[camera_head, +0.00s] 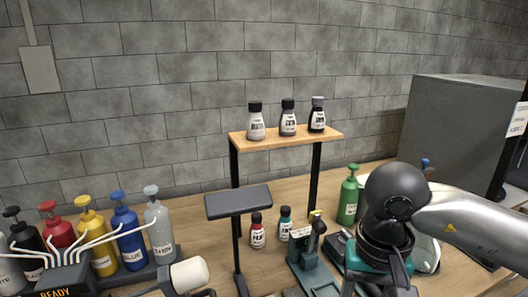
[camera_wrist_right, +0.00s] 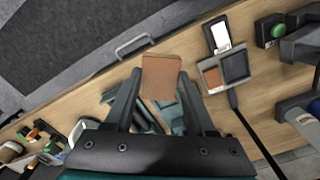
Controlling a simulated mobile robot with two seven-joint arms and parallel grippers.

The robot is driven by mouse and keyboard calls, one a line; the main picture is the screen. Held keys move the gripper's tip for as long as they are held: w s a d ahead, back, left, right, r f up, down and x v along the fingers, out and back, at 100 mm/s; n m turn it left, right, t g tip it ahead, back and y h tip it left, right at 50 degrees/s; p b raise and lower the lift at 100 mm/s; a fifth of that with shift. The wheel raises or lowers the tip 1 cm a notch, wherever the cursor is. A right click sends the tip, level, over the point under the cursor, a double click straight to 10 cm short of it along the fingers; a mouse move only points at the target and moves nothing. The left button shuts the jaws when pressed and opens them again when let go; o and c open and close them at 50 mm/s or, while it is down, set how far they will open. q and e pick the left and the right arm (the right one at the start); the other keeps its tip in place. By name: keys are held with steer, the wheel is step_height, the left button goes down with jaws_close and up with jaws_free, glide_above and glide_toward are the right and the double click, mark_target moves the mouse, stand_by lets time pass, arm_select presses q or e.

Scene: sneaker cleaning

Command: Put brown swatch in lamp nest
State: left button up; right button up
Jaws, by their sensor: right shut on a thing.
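The brown swatch (camera_wrist_right: 160,77) is a flat brown rectangle between the fingertips of my right gripper (camera_wrist_right: 160,84) in the right wrist view. The right gripper is shut on it, above the table. A small grey two-part holder (camera_wrist_right: 214,88) is to the right of the swatch; one part looks brown, the other dark. I cannot tell for certain that it is the lamp nest. In the head view, a dark flat lamp-like panel (camera_head: 238,201) stands left of my right arm, and the right fingertips and swatch are hidden. My left gripper is not in view.
A wooden shelf (camera_head: 280,137) holds three small bottles. Several pump bottles stand at the left, including a blue one (camera_head: 127,228). A green pump bottle (camera_head: 348,198) stands close to my right arm. A large grey box (camera_head: 462,125) is at the right.

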steer(key=shift+s+d+f+n, duration=0.1)
steer(key=shift+s+n, duration=0.05)
steer(key=shift+n, duration=0.45)
steer(key=shift+s+d+f+n, duration=0.1)
steer(key=shift+n, duration=0.5)
steer(key=shift+a, duration=0.1)
steer(key=shift+r, duration=0.1)
